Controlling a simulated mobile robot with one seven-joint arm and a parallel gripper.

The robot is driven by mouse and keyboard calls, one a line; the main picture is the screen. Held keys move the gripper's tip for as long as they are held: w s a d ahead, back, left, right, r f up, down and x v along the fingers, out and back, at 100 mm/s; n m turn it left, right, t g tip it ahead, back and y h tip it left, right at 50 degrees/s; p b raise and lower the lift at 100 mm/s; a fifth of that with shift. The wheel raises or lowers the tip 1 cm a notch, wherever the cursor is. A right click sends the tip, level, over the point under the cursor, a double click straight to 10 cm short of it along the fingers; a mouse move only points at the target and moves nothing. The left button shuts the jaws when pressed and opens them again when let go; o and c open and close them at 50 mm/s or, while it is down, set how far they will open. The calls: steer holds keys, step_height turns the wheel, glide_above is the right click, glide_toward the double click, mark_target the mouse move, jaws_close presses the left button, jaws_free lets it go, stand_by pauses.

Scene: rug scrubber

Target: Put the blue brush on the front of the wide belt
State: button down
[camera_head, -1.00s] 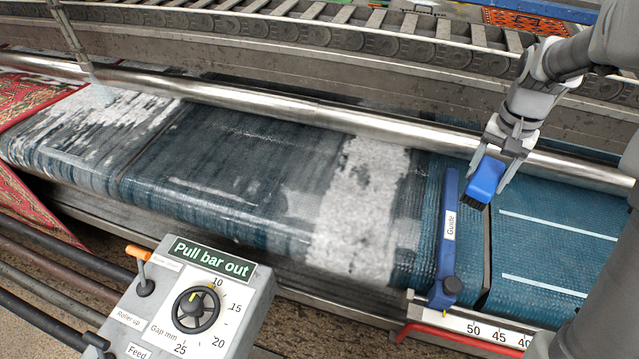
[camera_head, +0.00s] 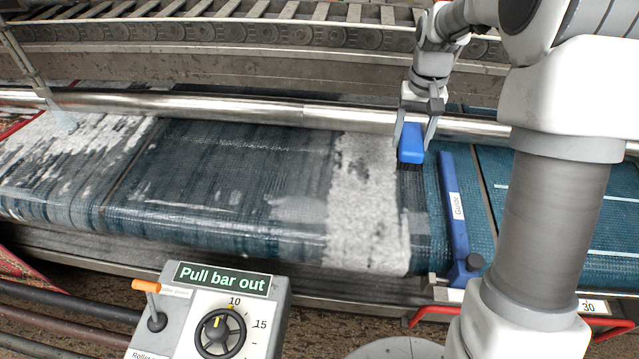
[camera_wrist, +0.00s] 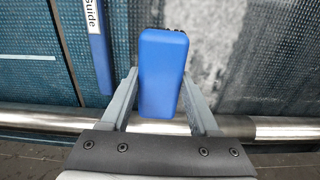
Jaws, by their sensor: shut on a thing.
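My gripper (camera_head: 412,122) is shut on the blue brush (camera_head: 411,144), with one finger on each side of it. The brush's dark bristles point down over the right part of the wide belt (camera_head: 215,185), near the steel roller and beside a pale grey fluffy strip. I cannot tell whether the bristles touch the belt. In the wrist view, the brush (camera_wrist: 162,70) sits between the fingers of my gripper (camera_wrist: 160,95), its blue back toward the camera. The blue guide bar (camera_head: 453,205) lies just right of the brush.
A steel roller bar (camera_head: 250,108) runs along the belt's far side. A control box (camera_head: 255,290) with a dial, an orange lever and a "Pull bar out" sign stands at the front. A red handle (camera_head: 425,312) sits below the guide. The left part of the belt has pale fluff.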

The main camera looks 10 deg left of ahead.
steer(key=shift+a, duration=0.55)
steer(key=shift+a+f, duration=0.15)
steer(key=shift+a, duration=0.15)
steer(key=s+a+f, duration=0.1)
steer(key=a+f, duration=0.1)
steer(key=a, duration=0.1)
steer(key=s+a+f, duration=0.1)
steer(key=a+f, duration=0.1)
steer(key=a, duration=0.2)
steer(key=s+a+f, duration=0.1)
steer(key=a+f, duration=0.1)
steer(key=a, duration=0.1)
steer(key=shift+s+a+f, duration=0.25)
steer(key=shift+s+f, duration=0.1)
steer(key=shift+f+b, duration=0.3)
steer(key=shift+f, duration=1.7)
steer(key=shift+f, duration=0.15)
steer(key=shift+c, duration=0.6)
jaws_free()
